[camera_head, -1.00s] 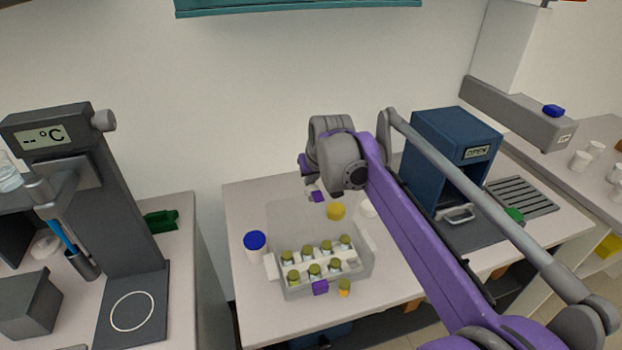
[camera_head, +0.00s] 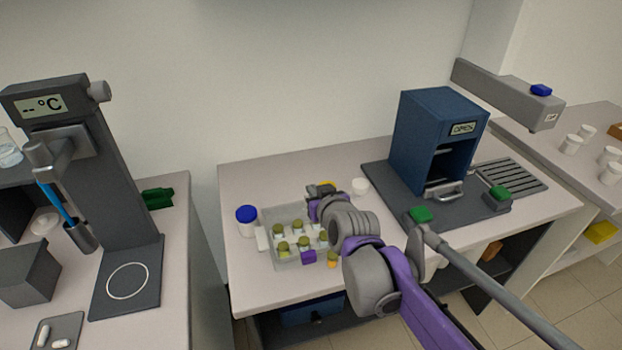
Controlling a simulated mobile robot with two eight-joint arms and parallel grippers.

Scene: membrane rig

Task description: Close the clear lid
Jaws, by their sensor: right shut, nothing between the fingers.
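The clear box (camera_head: 268,257) stands on the middle bench with several olive-capped vials (camera_head: 283,247) in it. Its clear lid is hard to make out. It no longer stands up behind the box and seems to lie low over the vials; I cannot tell if it is fully seated. A purple tab (camera_head: 308,257) is at the box's front. My right gripper (camera_head: 318,212) is shut and empty, low over the box's back right part; its fingertips are mostly hidden by my wrist. My left gripper is not in view.
A blue-capped jar (camera_head: 247,220) stands left of the box, and a yellow-orange vial (camera_head: 332,260) at its front right. A white cap (camera_head: 360,186) lies behind my wrist. A blue machine (camera_head: 437,140) on a dark base stands to the right. The bench's back left is clear.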

